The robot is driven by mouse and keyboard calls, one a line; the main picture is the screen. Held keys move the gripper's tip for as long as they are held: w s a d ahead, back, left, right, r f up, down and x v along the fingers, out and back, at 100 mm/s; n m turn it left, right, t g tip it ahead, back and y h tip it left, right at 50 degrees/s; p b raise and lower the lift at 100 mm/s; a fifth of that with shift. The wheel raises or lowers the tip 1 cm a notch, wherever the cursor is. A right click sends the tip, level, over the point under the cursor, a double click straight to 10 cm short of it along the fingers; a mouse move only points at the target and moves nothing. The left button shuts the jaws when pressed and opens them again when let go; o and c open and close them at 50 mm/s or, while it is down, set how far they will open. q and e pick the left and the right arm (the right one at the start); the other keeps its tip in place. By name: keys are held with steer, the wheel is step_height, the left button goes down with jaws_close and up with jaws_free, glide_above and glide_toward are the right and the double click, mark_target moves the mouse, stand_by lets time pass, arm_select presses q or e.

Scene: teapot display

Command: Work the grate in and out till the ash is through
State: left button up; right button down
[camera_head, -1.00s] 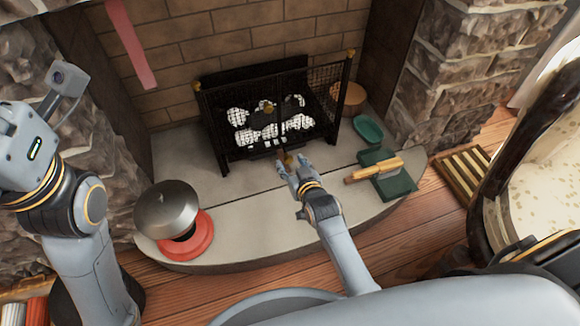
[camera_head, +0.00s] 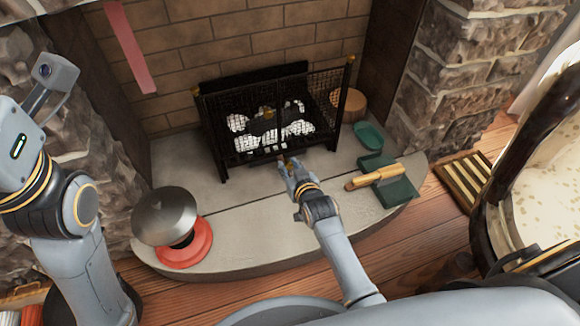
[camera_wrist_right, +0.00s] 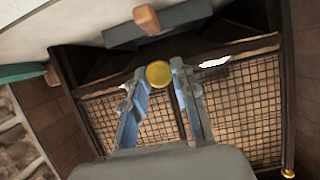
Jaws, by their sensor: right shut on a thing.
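A black fire basket (camera_head: 222,160) with a mesh front and pale lumps (camera_head: 262,142) inside stands in the brick fireplace. My right gripper (camera_head: 284,164) is at the lower middle of its front. In the right wrist view, my right gripper (camera_wrist_right: 158,78) has its fingers on either side of a round brass knob (camera_wrist_right: 158,74), shut on it. Beyond the knob, a wooden handle (camera_wrist_right: 146,20) sits on a grey bar (camera_wrist_right: 178,18). The grate's floor and any ash under it are hidden. My left arm shows at the left, but its fingers are out of view.
A green dish (camera_head: 369,136) and a round wooden block (camera_head: 350,103) are near the basket.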

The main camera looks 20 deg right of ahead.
mark_target(283, 152)
steer(key=w, duration=0.4)
steer(key=shift+a, duration=0.1)
steer(key=shift+w+r, duration=0.15)
steer(key=c, duration=1.1)
jaws_free()
steer(key=v, duration=1.1)
steer(key=shift+s+r, duration=0.1)
steer(key=shift+s, duration=0.3)
